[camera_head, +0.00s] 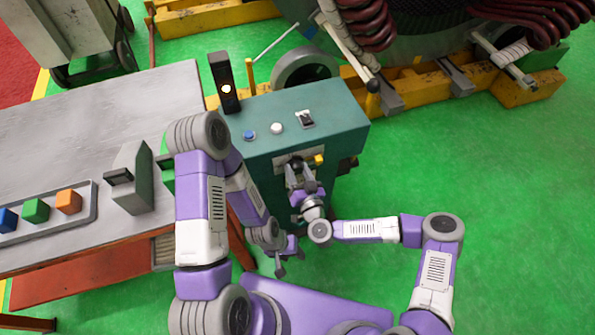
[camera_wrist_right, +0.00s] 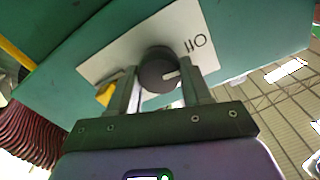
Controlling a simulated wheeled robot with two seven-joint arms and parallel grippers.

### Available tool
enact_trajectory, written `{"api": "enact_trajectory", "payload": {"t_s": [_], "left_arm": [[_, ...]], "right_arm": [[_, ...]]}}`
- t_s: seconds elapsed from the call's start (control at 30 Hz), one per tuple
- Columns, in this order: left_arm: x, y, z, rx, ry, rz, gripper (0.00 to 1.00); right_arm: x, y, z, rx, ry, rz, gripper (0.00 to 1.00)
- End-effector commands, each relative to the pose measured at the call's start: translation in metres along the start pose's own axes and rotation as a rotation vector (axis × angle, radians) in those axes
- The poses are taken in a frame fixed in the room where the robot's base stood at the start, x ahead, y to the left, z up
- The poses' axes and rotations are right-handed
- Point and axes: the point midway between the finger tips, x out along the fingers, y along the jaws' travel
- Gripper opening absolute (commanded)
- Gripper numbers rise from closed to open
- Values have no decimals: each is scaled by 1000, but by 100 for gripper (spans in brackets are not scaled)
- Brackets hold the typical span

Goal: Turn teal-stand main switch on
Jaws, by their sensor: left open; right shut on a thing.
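The teal stand (camera_head: 338,103) is right of the grey table, with the main switch on its front face. The switch is a round black knob (camera_wrist_right: 157,70) with a white pointer mark, on a pale plate (camera_wrist_right: 120,58) with markings beside it. In the head view the plate (camera_head: 282,160) is partly hidden by my right gripper (camera_head: 296,170). In the wrist view my right gripper (camera_wrist_right: 160,88) is shut on the knob, one finger each side. My left gripper (camera_head: 287,262) is open and empty, low in front of the stand.
The stand's top has a blue button (camera_head: 250,135), a white button (camera_head: 277,128), a black rocker (camera_head: 306,119) and a lit lamp post (camera_head: 225,85). A yellow part (camera_head: 319,160) is beside the knob. The table (camera_head: 80,130) is left; green floor (camera_head: 500,220) is clear right.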

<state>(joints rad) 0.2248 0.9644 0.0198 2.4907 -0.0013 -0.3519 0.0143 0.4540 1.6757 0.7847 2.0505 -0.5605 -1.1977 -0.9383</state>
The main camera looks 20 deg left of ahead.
Motion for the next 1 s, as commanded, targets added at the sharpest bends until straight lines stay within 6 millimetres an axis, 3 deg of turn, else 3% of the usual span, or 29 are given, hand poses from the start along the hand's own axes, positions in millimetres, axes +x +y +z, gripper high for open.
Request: {"api": "enact_trajectory", "payload": {"t_s": [1.0], "left_arm": [[19,-7,-1,0,0,0,49]], "right_arm": [[0,2,3,937,-2,1,18]]}}
